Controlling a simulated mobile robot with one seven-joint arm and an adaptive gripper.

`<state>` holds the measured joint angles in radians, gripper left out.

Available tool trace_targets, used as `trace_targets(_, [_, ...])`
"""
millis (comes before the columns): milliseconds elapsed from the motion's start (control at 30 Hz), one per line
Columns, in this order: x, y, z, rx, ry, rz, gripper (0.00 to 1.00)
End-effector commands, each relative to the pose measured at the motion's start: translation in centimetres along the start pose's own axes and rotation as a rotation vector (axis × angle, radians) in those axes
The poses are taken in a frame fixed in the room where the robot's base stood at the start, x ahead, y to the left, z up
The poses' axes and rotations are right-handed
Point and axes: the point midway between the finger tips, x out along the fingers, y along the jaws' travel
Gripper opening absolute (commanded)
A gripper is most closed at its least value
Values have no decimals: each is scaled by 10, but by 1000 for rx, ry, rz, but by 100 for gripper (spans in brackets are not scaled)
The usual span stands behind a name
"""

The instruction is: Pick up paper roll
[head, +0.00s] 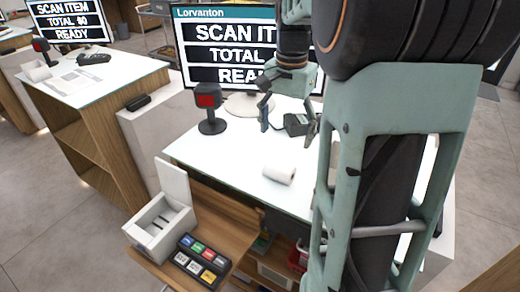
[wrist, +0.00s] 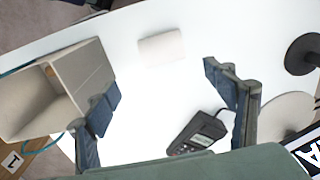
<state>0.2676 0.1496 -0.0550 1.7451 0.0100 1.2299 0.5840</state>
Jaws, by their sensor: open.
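The white paper roll (head: 279,174) lies on its side on the white counter top (head: 215,150), near its front edge. In the wrist view the paper roll (wrist: 161,47) shows at upper middle, beyond the fingertips. My gripper (head: 288,127) is open and empty above the counter, behind the roll in the head view. In the wrist view my gripper (wrist: 165,85) has its fingers spread wide, with bare counter between them. The fingers do not touch the roll.
A dark card terminal (wrist: 197,133) lies near the right finger. A beige open box (wrist: 50,95) stands at the left. A scanner (head: 209,105) and a monitor (head: 225,45) stand behind. A white lidded box (head: 160,222) and a keypad (head: 195,262) sit lower at front.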

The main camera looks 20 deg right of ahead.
Motion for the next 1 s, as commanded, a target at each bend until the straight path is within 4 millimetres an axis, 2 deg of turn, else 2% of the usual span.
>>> trace_targets(100, [15,-1,7,0,-18,15,77])
trace_targets(333, [51,-1,7,0,-17,14,77])
trace_targets(567, [68,-2,7,0,-16,12,77])
trace_targets(800, [104,-5,6,-1,-17,13,77])
trace_targets(1000, [114,-5,6,-1,-13,11,77])
